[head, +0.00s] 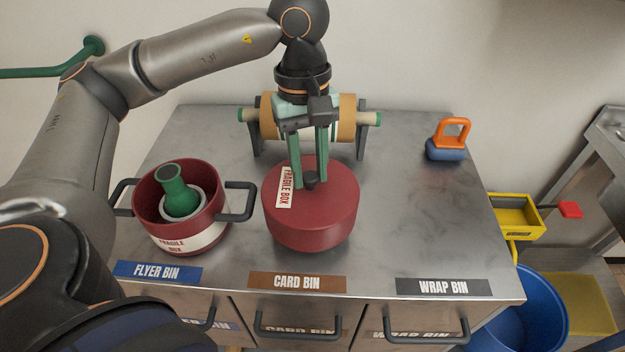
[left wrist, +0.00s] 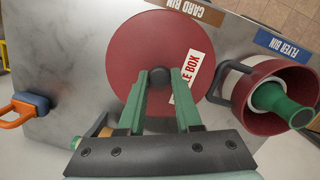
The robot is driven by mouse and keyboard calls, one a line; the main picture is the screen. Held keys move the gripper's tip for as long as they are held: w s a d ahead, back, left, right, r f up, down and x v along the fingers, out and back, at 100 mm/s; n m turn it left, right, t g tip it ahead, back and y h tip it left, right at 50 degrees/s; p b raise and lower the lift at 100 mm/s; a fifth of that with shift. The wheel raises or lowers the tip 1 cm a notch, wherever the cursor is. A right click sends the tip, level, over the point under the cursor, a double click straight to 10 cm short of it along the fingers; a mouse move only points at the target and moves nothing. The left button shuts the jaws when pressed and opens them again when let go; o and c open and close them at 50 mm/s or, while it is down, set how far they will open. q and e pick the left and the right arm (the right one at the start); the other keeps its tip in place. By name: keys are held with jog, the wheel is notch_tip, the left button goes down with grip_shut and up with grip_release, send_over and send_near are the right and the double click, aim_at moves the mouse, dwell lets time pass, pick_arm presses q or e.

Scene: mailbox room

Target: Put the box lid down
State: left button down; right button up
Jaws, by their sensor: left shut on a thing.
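The red box lid (head: 325,220) is round, with a "FRAGILE BOX" label and a small black knob on top. It is at the middle of the grey counter, above the card bin label; I cannot tell whether it touches the counter. My left gripper (head: 311,183) points down and is shut on the lid's black knob. The left wrist view shows its green fingers (left wrist: 160,82) on either side of the knob, over the lid (left wrist: 135,40). The red box (head: 190,243) stands open to the left, with a green stamp-like object (head: 175,190) inside. My right gripper is not in view.
A tape roll on a stand (head: 347,115) is behind the lid. A blue block with an orange handle (head: 447,147) stands at the back right. The counter (head: 415,220) is clear to the right of the lid. Drawers with handles are below the front edge.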

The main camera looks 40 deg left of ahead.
pick_arm(q)
jog(key=shift+w+f, duration=0.2)
jog(key=shift+f, duration=0.05)
jog(key=f, duration=0.3)
jog(key=shift+w+f, duration=0.25)
jog(key=shift+f, duration=0.1)
jog(key=shift+f, duration=0.2)
jog(key=c, duration=0.6)
grip_release()
jog(key=shift+r, duration=0.15)
